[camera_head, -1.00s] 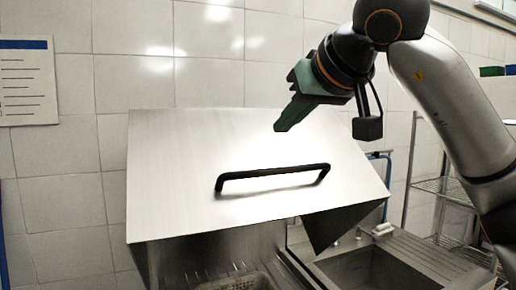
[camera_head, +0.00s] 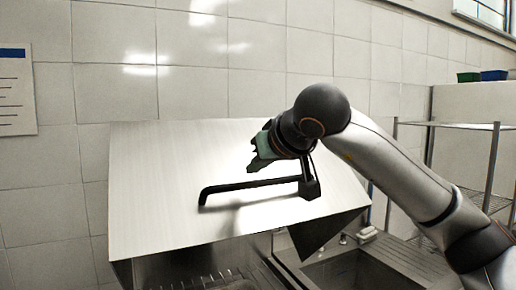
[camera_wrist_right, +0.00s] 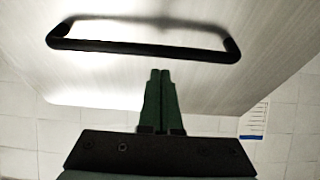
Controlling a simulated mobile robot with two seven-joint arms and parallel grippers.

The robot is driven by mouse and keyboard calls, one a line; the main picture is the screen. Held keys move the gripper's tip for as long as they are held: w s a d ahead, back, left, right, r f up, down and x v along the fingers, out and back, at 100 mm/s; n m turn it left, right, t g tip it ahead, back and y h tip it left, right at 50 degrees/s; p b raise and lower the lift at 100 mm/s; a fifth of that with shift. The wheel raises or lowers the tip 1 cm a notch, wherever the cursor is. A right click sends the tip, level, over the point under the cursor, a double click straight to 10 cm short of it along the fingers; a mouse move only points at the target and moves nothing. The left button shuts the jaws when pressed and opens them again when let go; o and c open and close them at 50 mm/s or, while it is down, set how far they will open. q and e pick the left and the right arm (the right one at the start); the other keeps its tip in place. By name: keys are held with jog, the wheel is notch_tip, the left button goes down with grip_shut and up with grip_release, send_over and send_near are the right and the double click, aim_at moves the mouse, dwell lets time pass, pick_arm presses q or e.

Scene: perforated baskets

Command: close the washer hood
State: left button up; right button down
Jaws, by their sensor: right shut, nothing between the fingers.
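The washer hood (camera_head: 150,200) is a brushed steel lid, raised and tilted, with its front edge above the opening below. Its black bar handle (camera_head: 245,185) runs across the lower part of the lid; my right wrist covers part of its right end. My right gripper (camera_head: 256,165) is over the hood's face, just above the handle in the head view. In the right wrist view the green fingers (camera_wrist_right: 160,78) are together and empty, pointing at the hood, with the handle (camera_wrist_right: 140,47) beyond their tips. I cannot tell whether the fingers touch the hood. My left gripper is not in view.
Below the hood part of a basket (camera_head: 215,281) shows. A steel sink (camera_head: 350,270) with a drainboard stands to the right. A wire shelf rack (camera_head: 470,160) is at the far right. The tiled wall (camera_head: 190,90) is behind, with a posted sheet (camera_head: 15,95) at left.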

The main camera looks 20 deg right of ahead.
jog(key=shift+s+f, duration=0.1)
jog(key=shift+f, duration=0.25)
